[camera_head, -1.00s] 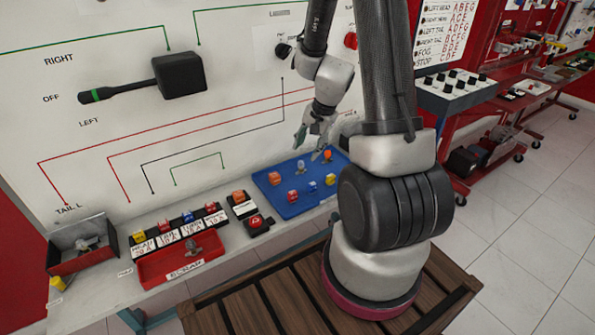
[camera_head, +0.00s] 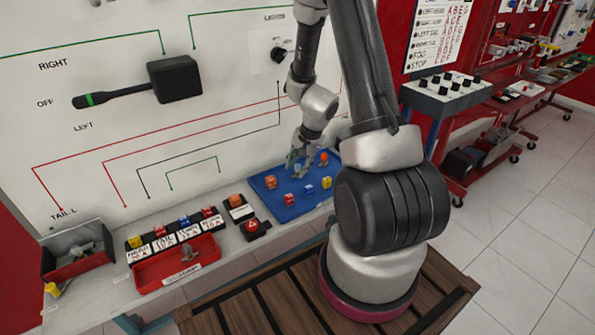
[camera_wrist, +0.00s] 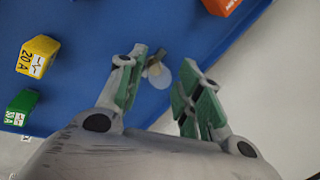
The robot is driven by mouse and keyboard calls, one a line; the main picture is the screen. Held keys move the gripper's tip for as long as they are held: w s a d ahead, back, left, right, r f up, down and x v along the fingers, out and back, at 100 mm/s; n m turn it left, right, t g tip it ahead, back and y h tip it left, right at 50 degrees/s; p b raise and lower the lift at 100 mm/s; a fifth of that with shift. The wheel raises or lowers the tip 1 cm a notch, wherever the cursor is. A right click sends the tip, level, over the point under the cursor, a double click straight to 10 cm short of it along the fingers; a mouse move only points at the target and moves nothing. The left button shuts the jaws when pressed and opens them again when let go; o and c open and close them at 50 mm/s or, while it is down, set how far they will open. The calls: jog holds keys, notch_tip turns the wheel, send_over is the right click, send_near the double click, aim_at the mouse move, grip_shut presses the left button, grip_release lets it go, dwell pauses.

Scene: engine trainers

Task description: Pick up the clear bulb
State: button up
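The clear bulb (camera_wrist: 160,74) lies on the blue tray (camera_wrist: 175,20) in the wrist view, a pale translucent disc with a darker metal base. My gripper (camera_wrist: 172,72) is open, with its green-padded fingers on either side of the bulb. The bulb sits nearer the left finger, and I see no clear contact with it. In the head view my gripper (camera_head: 298,160) is low over the back part of the blue tray (camera_head: 292,213). There the gripper largely hides the bulb.
A yellow 20 A fuse (camera_wrist: 37,57) and a green fuse (camera_wrist: 20,108) lie left in the wrist view. An orange piece (camera_wrist: 221,4) is at the top. In the head view, a red tray (camera_head: 177,262) and a fuse row (camera_head: 175,234) stand left of the blue tray.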

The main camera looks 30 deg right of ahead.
jog(key=c, duration=0.4)
